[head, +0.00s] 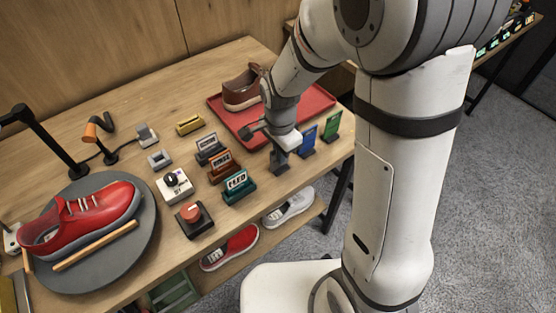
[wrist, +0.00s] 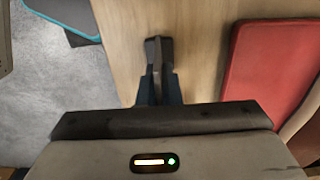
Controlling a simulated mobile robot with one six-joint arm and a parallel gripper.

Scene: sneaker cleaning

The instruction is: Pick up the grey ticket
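The grey ticket (wrist: 157,56) shows edge-on in the wrist view, thin and upright, with a darker grey base around it. In the head view a dark grey piece (head: 279,161) stands directly below my gripper (head: 283,143) near the table's front edge. In the wrist view the two dark fingers of my gripper (wrist: 159,88) are close together, one on each side of the ticket's near part, and look shut on it. The ticket's lower part and the exact finger contact are hidden.
A blue ticket stand (head: 308,141) and a green one (head: 332,126) stand close on the right. A red tray (head: 318,100) with a brown shoe (head: 240,92) lies behind. Labelled holders, including a teal one (head: 239,187), stand on the left.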

